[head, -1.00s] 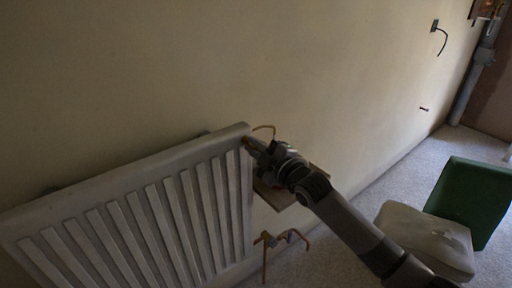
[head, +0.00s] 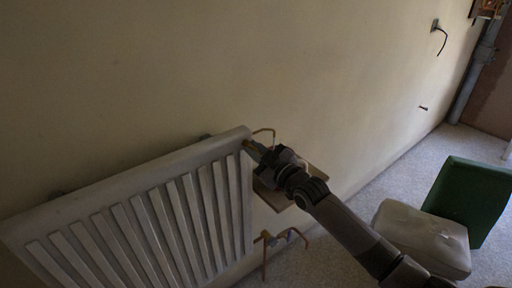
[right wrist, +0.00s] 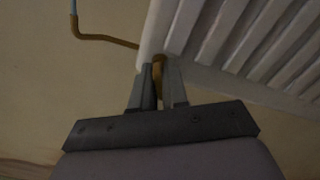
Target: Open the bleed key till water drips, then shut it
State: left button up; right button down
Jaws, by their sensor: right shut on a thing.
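The white ribbed radiator (head: 130,215) hangs on the wall at the left of the head view. A brass bleed key (head: 246,144) sits at its top right corner. My right gripper (head: 256,152) reaches that corner. In the right wrist view the key (right wrist: 158,68) stands between the two grey fingers of my right gripper (right wrist: 158,82), which are shut on it, close to the radiator edge (right wrist: 155,35). The fingers hide part of the key, so its turn cannot be read. I can make out no water drop. My left gripper is out of view.
A bent copper-coloured pipe (head: 264,130) shows just behind the gripper. A brown board (head: 276,203) is below my wrist. Orange-brown pipework (head: 266,255) stands below that. A pale cushion-like block (head: 425,235) and a green panel (head: 470,200) are on the floor at right.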

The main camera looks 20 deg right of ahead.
jog(key=m+p, duration=0.1)
jog(key=m, duration=0.4)
jog(key=shift+m, duration=0.3)
jog(key=shift+f, duration=0.1)
dwell(0.3)
jog(key=c, duration=1.2)
grip_release()
jog(key=shift+c, duration=0.2)
jog(key=v, duration=0.7)
